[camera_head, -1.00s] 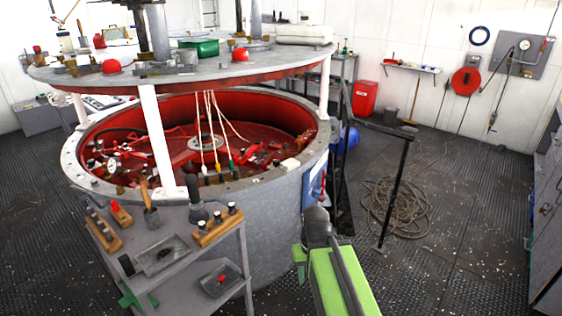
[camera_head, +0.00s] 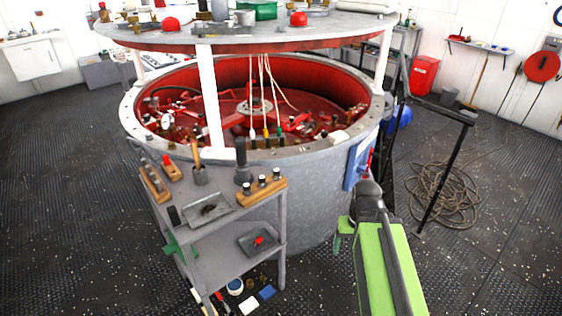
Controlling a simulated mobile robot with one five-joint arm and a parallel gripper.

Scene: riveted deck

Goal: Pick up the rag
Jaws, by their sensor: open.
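I cannot pick out the rag for certain. A flat blue piece (camera_head: 267,292) and a flat white piece (camera_head: 248,306) lie on the deck at the foot of a grey shelf cart (camera_head: 226,222). They are too small to tell whether they are cloth. A green piece (camera_head: 180,248) shows at the cart's left side; its kind is unclear. My green and grey arm reaches in from the bottom, to the right of the cart. No gripper fingers show, and nothing can be seen held.
A large round grey tank (camera_head: 310,190) with a red inside stands behind the cart, under a round tabletop (camera_head: 330,30). A railing post (camera_head: 445,175) and coiled rope (camera_head: 445,190) are at the right. Open deck (camera_head: 70,200) lies at the left.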

